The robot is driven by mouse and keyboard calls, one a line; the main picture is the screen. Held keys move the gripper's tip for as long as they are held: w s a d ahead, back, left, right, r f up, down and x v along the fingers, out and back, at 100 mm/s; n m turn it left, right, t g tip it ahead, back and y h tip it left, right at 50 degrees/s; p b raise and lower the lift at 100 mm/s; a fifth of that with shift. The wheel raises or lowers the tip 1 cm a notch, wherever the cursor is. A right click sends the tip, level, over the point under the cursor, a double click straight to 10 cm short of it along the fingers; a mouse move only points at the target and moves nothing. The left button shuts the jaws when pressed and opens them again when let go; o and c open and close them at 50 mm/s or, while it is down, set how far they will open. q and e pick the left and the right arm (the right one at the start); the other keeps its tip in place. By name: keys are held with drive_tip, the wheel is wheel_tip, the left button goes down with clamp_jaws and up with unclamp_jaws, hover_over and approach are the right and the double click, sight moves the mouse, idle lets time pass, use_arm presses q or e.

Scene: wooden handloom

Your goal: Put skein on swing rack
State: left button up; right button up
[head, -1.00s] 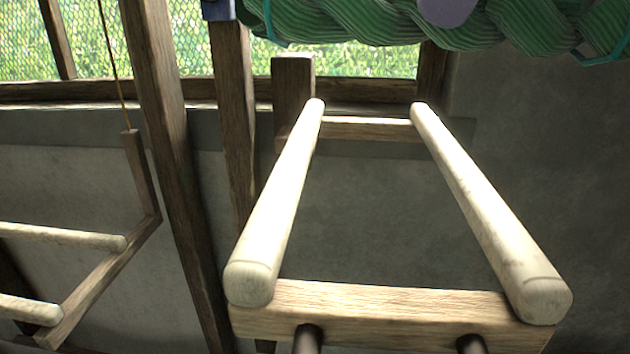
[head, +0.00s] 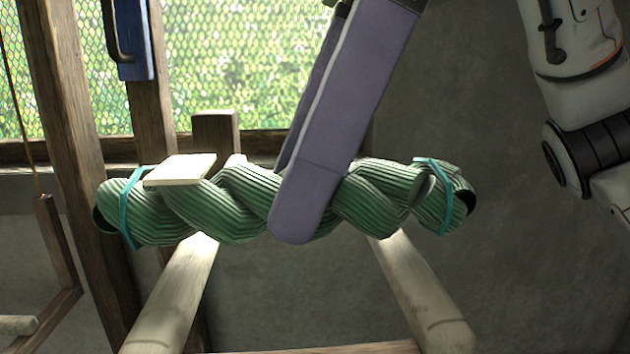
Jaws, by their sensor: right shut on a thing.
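The skein (head: 230,195) is a green twisted bundle tied with a teal band near each end, and a pale tag lies on its left part. My right gripper (head: 300,205) reaches down from above with purple fingers and is shut on the middle of the skein. The skein lies crosswise in front of the two pale round rails of the swing rack (head: 180,290), hiding their far parts. I cannot tell whether it touches the rails or hangs above them. My left gripper is not in view.
A second wooden frame with a pale peg (head: 18,325) hangs at the left edge. The grey wall at right is bare behind my arm.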

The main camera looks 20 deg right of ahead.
drive_tip(key=shift+f, duration=0.6)
drive_tip(key=shift+r, duration=0.1)
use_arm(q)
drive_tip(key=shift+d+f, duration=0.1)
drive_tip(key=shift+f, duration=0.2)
use_arm(e)
drive_tip(key=o, duration=1.3)
drive_tip(key=shift+c, duration=0.2)
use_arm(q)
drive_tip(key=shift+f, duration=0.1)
